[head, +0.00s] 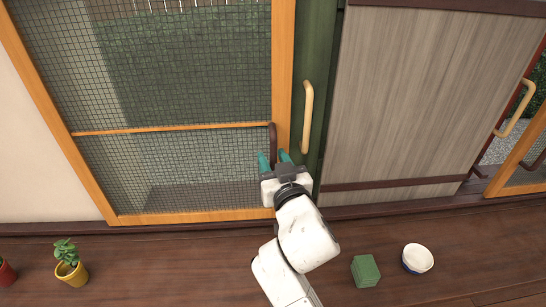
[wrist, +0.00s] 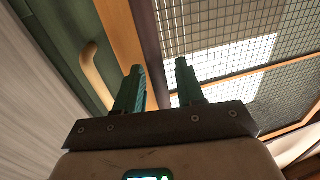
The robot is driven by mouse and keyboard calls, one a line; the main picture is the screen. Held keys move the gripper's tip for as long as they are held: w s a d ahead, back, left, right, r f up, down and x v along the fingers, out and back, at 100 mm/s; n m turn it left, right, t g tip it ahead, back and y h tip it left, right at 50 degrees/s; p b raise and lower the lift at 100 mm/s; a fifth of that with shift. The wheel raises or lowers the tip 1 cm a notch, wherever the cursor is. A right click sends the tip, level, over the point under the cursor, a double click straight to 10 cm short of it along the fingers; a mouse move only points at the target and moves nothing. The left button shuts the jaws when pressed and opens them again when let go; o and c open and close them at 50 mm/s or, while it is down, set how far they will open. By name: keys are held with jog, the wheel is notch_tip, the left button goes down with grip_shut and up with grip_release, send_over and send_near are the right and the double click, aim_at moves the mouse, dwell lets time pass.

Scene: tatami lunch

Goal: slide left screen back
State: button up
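The left screen is a mesh panel in an orange wooden frame (head: 283,70), at the left of the head view. Its frame and mesh also show in the wrist view (wrist: 122,38). A dark brown handle (head: 273,134) stands upright on its right stile. My gripper (head: 273,157) is at the lower end of this handle. I cannot tell whether the fingers touch the handle or the frame.
Right of the screen are a green panel with a tan handle (head: 307,104) and a grey wood-grain panel (head: 420,95). On the dark floor stand a yellow pot (head: 72,273), a red pot (head: 7,274), a green block (head: 365,270) and a white-and-blue bowl (head: 417,259).

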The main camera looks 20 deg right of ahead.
jog(key=shift+w, duration=0.2)
grip_shut()
dwell(0.3)
